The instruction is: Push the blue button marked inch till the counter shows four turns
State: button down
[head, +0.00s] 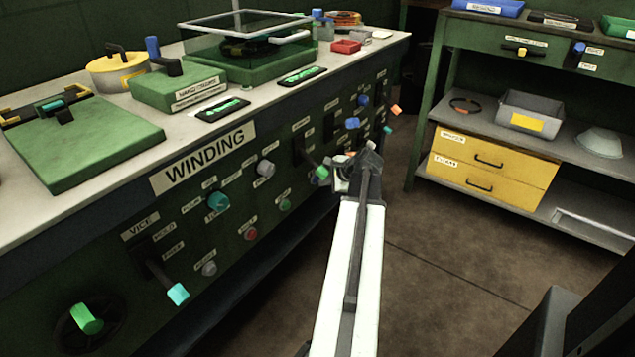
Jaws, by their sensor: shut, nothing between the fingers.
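The long green bench (205,170) labelled WINDING fills the left side, with knobs, levers and buttons on its front. Two blue controls are on its far right part, an upper one (363,100) and a lower one (352,123). Their labels are too small to read, so I cannot tell which is marked inch. Two dark displays with green figures, a near one (222,110) and a far one (302,75), lie on the bench top; the figures are unreadable. My gripper (346,168) is shut and empty, in front of the panel, below the blue controls in the picture.
A green-tipped lever (322,172) sticks out just left of my gripper. A cyan-tipped lever (178,293) and a green crank handle (87,318) project nearer. A shelf unit with yellow drawers (487,168) stands at right. The brown floor (460,270) between is clear.

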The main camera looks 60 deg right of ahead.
jog(key=shift+s, duration=0.75)
jog(key=shift+s, duration=0.1)
jog(key=s, duration=0.4)
jog(key=shift+s, duration=0.4)
